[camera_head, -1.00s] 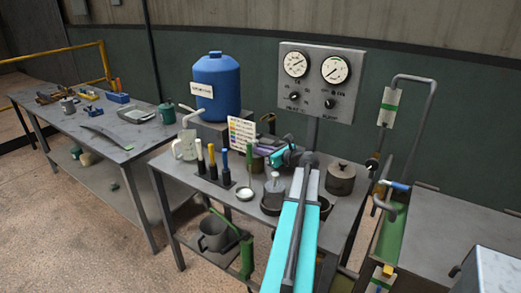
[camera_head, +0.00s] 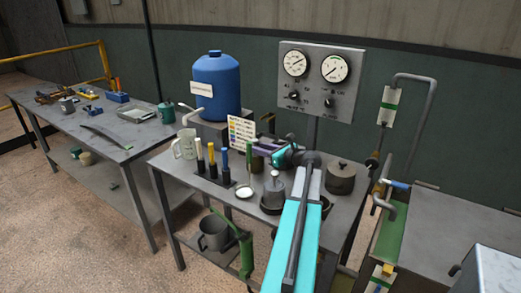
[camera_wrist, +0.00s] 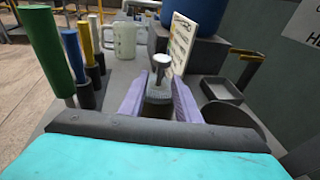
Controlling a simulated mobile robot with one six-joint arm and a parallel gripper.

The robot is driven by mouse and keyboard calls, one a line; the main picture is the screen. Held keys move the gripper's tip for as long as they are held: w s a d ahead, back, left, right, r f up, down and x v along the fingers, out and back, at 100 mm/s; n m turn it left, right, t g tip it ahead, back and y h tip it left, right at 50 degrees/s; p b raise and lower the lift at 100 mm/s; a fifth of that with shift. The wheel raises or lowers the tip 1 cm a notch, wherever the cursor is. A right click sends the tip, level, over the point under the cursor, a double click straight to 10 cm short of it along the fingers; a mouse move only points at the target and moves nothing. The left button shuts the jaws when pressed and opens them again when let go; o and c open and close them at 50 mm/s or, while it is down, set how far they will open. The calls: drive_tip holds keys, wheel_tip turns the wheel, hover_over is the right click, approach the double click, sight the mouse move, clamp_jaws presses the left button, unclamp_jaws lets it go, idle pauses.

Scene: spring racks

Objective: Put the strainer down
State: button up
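My gripper (camera_wrist: 160,100) shows at the middle of the wrist view, with a pale purple finger on each side of a grey ribbed piece with a metal knob on top, which I take to be the strainer (camera_wrist: 160,96). The fingers seem to press on its sides. Its lower end is hidden. In the head view my gripper (camera_head: 265,147) is over the middle of the near bench (camera_head: 212,188), in front of the colour chart. My own arm hides part of the bench there, and the strainer is hard to make out.
Black-based tools with coloured handles (camera_head: 212,160) stand left of my gripper. A jug (camera_head: 186,146) and a blue barrel (camera_head: 216,84) are behind. A small white dish (camera_head: 244,192), a flask (camera_head: 274,188) and a lidded pot (camera_head: 341,178) stand nearby. The colour chart (camera_head: 241,131) is close to my fingers.

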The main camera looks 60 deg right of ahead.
drive_tip(key=b+v, duration=0.1)
drive_tip(key=v, duration=1)
drive_tip(key=shift+b, duration=0.3)
